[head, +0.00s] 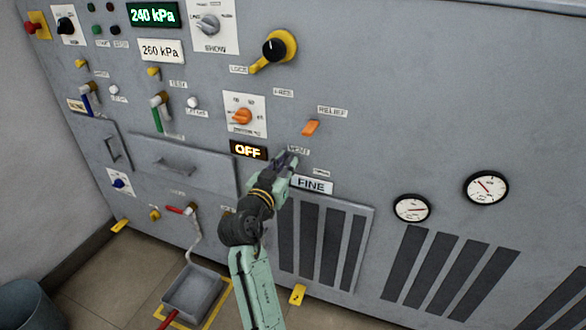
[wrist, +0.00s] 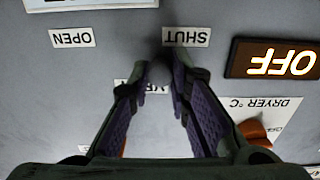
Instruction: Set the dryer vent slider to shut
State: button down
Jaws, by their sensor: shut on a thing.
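My gripper (head: 288,160) reaches up to the grey panel below the VENT label (head: 299,151). In the wrist view, which shows the panel upside down, my gripper (wrist: 159,78) is shut on a small round grey knob, the vent slider (wrist: 159,73). The knob sits between the OPEN label (wrist: 72,38) and the SHUT label (wrist: 187,37), nearer SHUT. My fingers partly cover the VENT label in the wrist view. The fingers hide the knob in the head view, and I cannot see its track.
An OFF display (head: 248,150) is close to my gripper, with the orange dryer dial (head: 242,117) above it. An orange relief lever (head: 311,127) is up and right. A FINE plate (head: 311,185) is just below right. Two gauges, including one (head: 412,208), are farther right.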

jog(key=shift+a+r, duration=0.1)
jog(key=shift+a, duration=0.1)
jog(key=c, duration=1.5)
grip_release()
jog(key=shift+o, duration=0.2)
jog(key=v, duration=1.2)
